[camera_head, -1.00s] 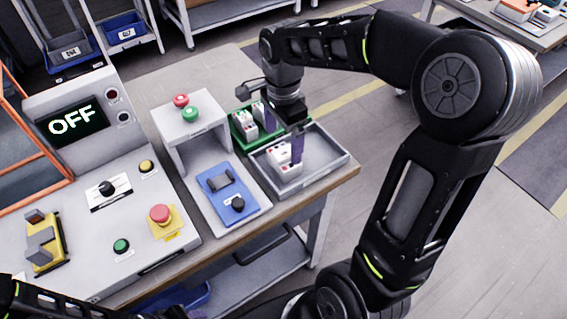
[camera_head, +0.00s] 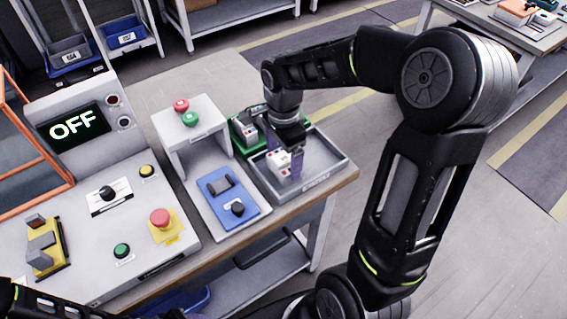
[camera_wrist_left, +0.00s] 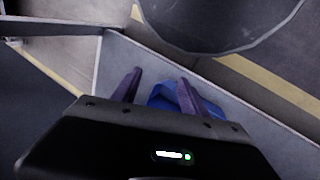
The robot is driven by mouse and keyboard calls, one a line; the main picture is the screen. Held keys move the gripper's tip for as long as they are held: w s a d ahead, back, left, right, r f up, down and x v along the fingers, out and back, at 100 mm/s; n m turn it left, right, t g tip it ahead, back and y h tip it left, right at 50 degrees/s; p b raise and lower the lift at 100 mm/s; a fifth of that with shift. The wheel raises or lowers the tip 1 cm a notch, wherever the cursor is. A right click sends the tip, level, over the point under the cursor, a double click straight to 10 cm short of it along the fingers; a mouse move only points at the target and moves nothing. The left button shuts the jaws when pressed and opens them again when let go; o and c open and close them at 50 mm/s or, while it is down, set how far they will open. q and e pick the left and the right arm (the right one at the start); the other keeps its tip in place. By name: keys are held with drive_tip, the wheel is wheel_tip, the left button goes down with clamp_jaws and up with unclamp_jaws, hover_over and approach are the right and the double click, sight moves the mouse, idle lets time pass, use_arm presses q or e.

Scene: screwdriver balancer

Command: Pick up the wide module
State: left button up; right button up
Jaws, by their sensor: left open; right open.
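A white module with red marks (camera_head: 277,165), likely the wide one, lies in the grey tray (camera_head: 335,158) at the right end of the bench. My right gripper (camera_head: 288,156) is open, low over this module. Another white module (camera_head: 249,135) sits in the green tray (camera_head: 236,142), partly covered by my wrist. My left gripper (camera_wrist_left: 157,90) is open and empty in the left wrist view, with a blue bin (camera_wrist_left: 190,100) beyond its fingers.
A grey stand with red and green buttons (camera_head: 205,120) and a blue switch box (camera_head: 218,190) stand left of the trays. The control console (camera_head: 75,205) shows OFF on its screen (camera_head: 73,123). The bench edge (camera_head: 320,200) runs close to the grey tray's front.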

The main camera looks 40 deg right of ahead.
sight(283, 157)
drive_tip(key=shift+f, duration=1.4)
drive_tip(key=c, duration=1.3)
drive_tip(key=shift+r, duration=0.15)
wheel_tip(283, 157, up, 10)
drive_tip(key=shift+f, duration=0.1)
